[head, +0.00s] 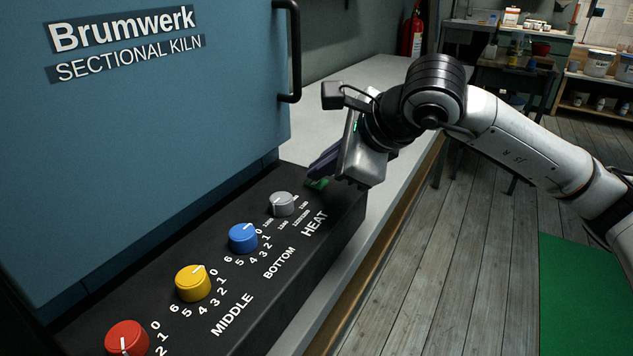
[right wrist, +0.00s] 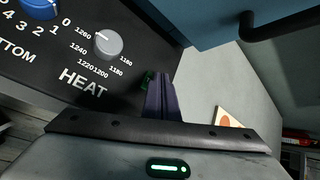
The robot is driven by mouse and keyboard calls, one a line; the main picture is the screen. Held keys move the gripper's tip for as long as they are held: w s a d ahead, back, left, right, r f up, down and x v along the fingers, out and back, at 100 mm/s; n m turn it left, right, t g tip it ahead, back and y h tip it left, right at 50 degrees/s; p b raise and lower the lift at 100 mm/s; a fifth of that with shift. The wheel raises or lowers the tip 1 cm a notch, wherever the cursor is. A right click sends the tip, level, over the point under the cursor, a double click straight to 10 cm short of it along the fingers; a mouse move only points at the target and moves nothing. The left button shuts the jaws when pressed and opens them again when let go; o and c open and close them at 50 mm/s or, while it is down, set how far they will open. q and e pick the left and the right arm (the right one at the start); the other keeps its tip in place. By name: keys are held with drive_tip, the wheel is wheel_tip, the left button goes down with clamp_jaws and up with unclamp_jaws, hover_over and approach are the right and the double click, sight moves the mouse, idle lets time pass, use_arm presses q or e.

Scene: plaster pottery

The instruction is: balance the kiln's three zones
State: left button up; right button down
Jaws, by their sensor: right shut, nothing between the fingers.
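The sectional kiln (head: 160,130) has a black control panel (head: 330,215) with a row of knobs. The red knob (head: 127,338) is at the bottom edge, its white mark pointing down. The yellow knob (head: 193,283) is by MIDDLE and the blue knob (head: 243,238) by BOTTOM; both marks point to the upper right. The grey knob (head: 282,204) is by HEAT; it also shows in the right wrist view (right wrist: 108,43). My right gripper (head: 314,172) is shut and empty beyond the grey knob, its fingertips at a small green part (head: 318,184). Whether they touch it is unclear.
A black door handle (head: 289,50) sticks out above the panel. The pale bench top (head: 385,75) is mostly clear behind my right arm. A fire extinguisher (head: 412,35) and cluttered shelves stand farther back. A green mat (head: 585,290) lies on the plank floor.

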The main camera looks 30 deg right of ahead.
sight(322, 185)
drive_tip(key=shift+f, duration=0.2)
drive_tip(key=shift+r, duration=0.1)
drive_tip(key=shift+r+p, duration=0.35)
drive_tip(key=shift+r, duration=0.4)
drive_tip(key=shift+r+p, duration=1.7)
drive_tip(key=shift+r, duration=0.85)
